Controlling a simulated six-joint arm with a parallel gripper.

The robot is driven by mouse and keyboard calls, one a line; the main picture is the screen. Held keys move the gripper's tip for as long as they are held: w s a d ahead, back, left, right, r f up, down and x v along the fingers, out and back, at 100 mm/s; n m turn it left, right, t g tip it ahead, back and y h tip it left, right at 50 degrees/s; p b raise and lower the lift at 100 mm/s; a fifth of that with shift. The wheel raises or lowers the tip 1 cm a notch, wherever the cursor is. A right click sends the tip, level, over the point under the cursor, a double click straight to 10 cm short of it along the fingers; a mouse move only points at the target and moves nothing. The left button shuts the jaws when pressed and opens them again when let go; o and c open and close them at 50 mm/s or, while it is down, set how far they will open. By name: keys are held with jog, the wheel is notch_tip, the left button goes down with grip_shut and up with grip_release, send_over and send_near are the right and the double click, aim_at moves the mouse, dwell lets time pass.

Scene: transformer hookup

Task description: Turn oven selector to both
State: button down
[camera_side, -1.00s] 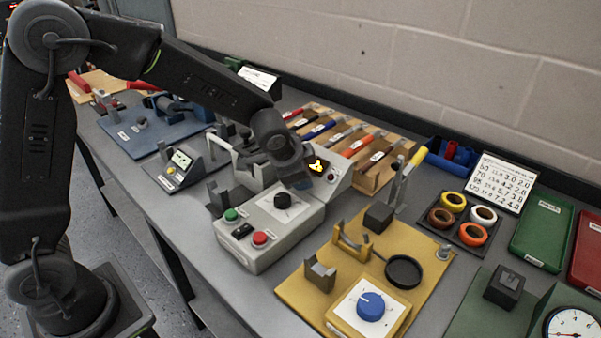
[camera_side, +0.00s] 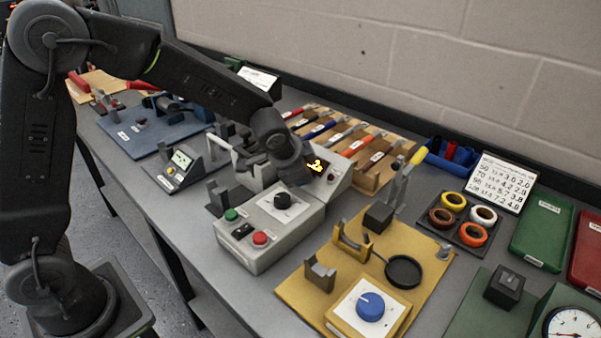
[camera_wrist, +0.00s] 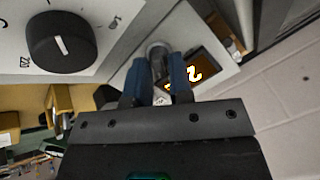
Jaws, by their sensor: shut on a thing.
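A light grey oven unit stands mid-bench with a sloped panel (camera_side: 338,178) and a dark display with yellow digits (camera_side: 317,166). In the wrist view the display (camera_wrist: 190,72) lies just right of my gripper (camera_wrist: 158,66). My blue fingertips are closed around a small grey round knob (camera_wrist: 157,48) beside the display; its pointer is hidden. In the side view my gripper's fingers are hidden behind my wrist. A larger black knob (camera_side: 283,201) sits on the grey control box in front. In the wrist view this black knob (camera_wrist: 62,42) shows a white line and stands apart from my fingers.
The control box (camera_side: 262,252) has green and red buttons. A yellow board (camera_side: 298,287) with a blue knob (camera_side: 370,307) lies to the right. Grey brackets (camera_side: 222,198) stand left of the box. Handled tools (camera_side: 357,147) lie in a wooden rack behind.

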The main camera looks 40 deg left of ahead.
jog(key=n, duration=0.3)
jog(key=shift+a+n, duration=0.15)
jog(key=shift+n, duration=0.15)
jog(key=n, duration=0.3)
jog(key=shift+a+n+h, duration=0.1)
jog(key=shift+n+h, duration=0.2)
jog(key=shift+h, duration=0.1)
jog(key=n, duration=0.3)
jog(key=shift+a+h, duration=0.15)
jog(key=shift+h, duration=0.15)
jog(key=shift+a+n, duration=0.1)
jog(key=shift+n, duration=2)
jog(key=c, duration=1.1)
grip_release()
